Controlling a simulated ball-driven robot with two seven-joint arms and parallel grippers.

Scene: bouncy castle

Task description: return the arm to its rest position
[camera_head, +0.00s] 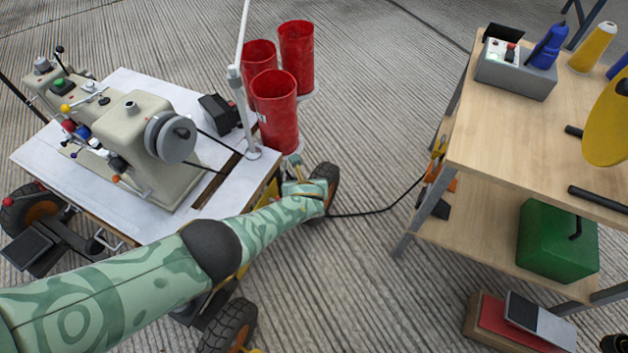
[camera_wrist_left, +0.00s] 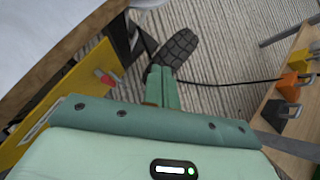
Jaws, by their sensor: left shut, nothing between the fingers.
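My left arm reaches in from the lower left in the head view, covered in a green patterned sleeve. Its gripper (camera_head: 296,162) is beside the near right corner of the sewing machine cart (camera_head: 55,150), below the red cones. In the left wrist view the fingers (camera_wrist_left: 161,76) are pressed together with nothing between them, pointing toward a black tyre (camera_wrist_left: 174,50) on the floor. Whether they touch the cart cannot be told. My right gripper is not in view.
A wooden workbench (camera_head: 510,125) with a lower shelf stands at the right. A black cable (camera_head: 375,211) crosses the floor between them. The grey floor (camera_head: 370,100) is otherwise mostly clear there.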

